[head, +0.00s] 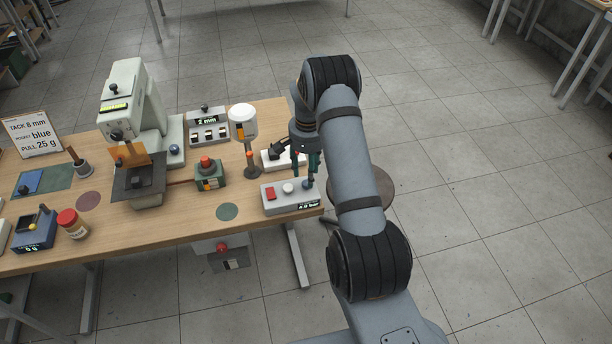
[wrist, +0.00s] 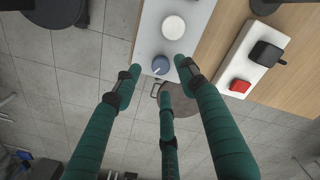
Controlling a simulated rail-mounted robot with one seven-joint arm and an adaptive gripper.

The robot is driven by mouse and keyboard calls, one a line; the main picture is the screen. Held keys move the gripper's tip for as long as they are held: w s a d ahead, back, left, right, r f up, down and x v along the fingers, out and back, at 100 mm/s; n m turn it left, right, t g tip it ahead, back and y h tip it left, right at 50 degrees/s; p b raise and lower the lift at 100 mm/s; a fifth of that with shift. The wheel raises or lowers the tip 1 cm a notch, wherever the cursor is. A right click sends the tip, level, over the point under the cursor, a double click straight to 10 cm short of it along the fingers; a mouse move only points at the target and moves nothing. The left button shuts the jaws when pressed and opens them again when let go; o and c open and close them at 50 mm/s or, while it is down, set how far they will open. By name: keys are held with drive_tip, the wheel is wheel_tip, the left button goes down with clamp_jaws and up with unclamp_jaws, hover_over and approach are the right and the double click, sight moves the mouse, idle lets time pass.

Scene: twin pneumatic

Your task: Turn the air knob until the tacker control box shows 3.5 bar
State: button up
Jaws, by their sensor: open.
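The tacker control box (head: 290,203) stands at the right front corner of the table. It carries a red button (head: 271,193), a white round knob (head: 288,188) and the blue air knob (head: 308,183). Its small front display (head: 309,205) seems to read about 4 bar; the digits are too small to be sure. My gripper (head: 306,169) points down over the box's right end. In the wrist view the blue knob (wrist: 160,65) shows between the spread green fingertips of my gripper (wrist: 157,72), near the white knob (wrist: 174,28). The fingers look apart from it.
A white box (wrist: 246,62) with a black lever and red button stands behind the control box. A white-topped post (head: 243,122) and a green box with a red button (head: 209,175) stand to the left. A round stool (head: 380,187) is beyond the table's right edge.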

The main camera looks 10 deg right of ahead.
sight(306, 183)
drive_tip(key=shift+a+f, duration=0.2)
drive_tip(key=shift+f, duration=0.95)
drive_tip(key=shift+f+p, duration=0.3)
drive_tip(key=shift+f, duration=0.25)
drive_tip(key=shift+d, duration=0.1)
drive_tip(key=shift+c, duration=0.7)
clamp_jaws()
